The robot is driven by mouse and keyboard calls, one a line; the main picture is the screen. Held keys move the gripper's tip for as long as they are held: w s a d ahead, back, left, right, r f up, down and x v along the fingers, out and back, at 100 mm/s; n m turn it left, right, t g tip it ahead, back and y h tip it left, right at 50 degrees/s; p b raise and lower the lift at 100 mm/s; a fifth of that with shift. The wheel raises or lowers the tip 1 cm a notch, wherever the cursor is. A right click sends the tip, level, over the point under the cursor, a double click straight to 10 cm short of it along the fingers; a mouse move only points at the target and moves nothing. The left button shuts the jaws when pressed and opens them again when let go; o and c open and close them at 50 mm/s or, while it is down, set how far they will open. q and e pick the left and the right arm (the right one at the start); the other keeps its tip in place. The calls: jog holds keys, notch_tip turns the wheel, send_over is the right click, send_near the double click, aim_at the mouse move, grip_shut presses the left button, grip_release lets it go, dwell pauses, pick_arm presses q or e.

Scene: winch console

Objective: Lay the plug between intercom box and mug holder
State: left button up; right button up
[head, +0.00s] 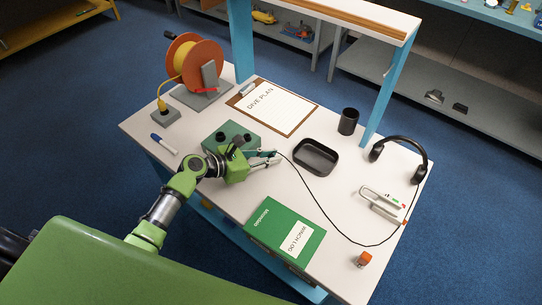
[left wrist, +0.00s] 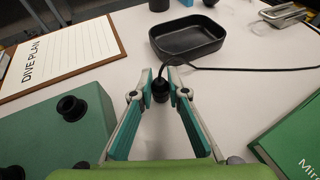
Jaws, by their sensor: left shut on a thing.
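My left gripper (head: 272,158) is shut on the black plug, which shows between the fingertips in the left wrist view (left wrist: 160,91). A thin black cable runs from the plug to the right. The gripper is at the right side of the green intercom box (head: 243,134), which has black knobs and also shows in the left wrist view (left wrist: 88,112). The mug holder seems to be the black cylinder (head: 348,121) at the table's back right, well apart from the plug. I cannot tell whether the plug touches the table. My right gripper is not in view.
A black tray (head: 316,157) lies just right of the plug. A clipboard (head: 277,107) lies behind it, a green log book (head: 283,229) in front. The cable reel (head: 193,68) stands back left.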

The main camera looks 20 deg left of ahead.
pick_arm(q)
jog(key=o, duration=0.8)
jog(key=shift+o, duration=0.2)
jog(key=shift+s+a+r, duration=0.1)
jog(key=shift+r, duration=0.1)
jog(key=v, duration=1)
jog(key=shift+s+a, duration=0.2)
jog(key=shift+s+a+r, duration=0.3)
jog(key=shift+s+a, duration=0.05)
